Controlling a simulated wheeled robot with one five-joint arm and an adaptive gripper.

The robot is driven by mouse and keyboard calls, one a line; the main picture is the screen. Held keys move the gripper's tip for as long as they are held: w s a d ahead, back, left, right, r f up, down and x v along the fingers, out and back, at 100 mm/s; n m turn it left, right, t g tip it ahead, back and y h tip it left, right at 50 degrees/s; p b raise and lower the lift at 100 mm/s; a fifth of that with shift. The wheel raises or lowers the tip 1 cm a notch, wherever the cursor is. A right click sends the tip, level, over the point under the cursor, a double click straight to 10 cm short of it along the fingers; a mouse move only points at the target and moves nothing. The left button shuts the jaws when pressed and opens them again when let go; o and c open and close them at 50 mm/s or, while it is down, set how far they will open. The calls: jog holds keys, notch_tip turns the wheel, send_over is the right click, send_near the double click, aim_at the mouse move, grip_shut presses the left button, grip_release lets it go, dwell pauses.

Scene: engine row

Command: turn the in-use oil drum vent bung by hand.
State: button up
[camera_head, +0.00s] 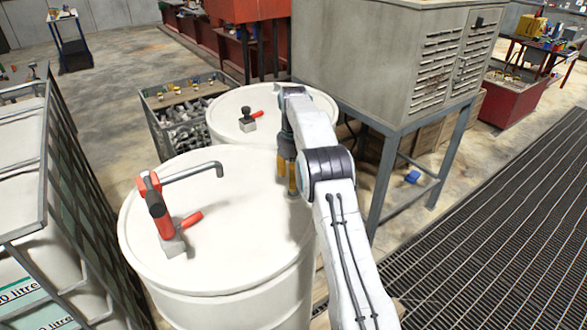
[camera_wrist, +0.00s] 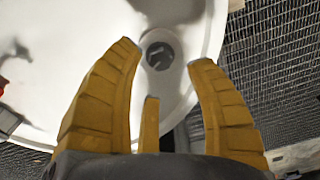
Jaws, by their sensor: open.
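The front white drum (camera_head: 240,240) carries a red-handled pump (camera_head: 165,215) with a bent grey spout. My gripper (camera_head: 292,190) points down over the right part of its top. In the wrist view, a round dark-centred bung (camera_wrist: 160,50) sits in the white drum top (camera_wrist: 75,60) near its rim. My gripper (camera_wrist: 164,58) has its yellow fingers spread, and the bung shows between and beyond the fingertips. The fingers look empty. Whether they touch the drum top is not clear. In the head view, my gripper and arm hide the bung.
A second white drum (camera_head: 225,105) with a small red-handled fitting stands behind. A grey cabinet (camera_head: 385,60) on legs stands at the right back. A metal parts bin (camera_head: 180,95) is behind the drums, and a caged rack (camera_head: 70,160) is at the left. Floor grating (camera_head: 490,230) lies open at the right.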

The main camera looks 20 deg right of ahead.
jog(key=shift+r, duration=2)
jog(key=shift+f+b, duration=0.15)
jog(key=shift+b, duration=0.15)
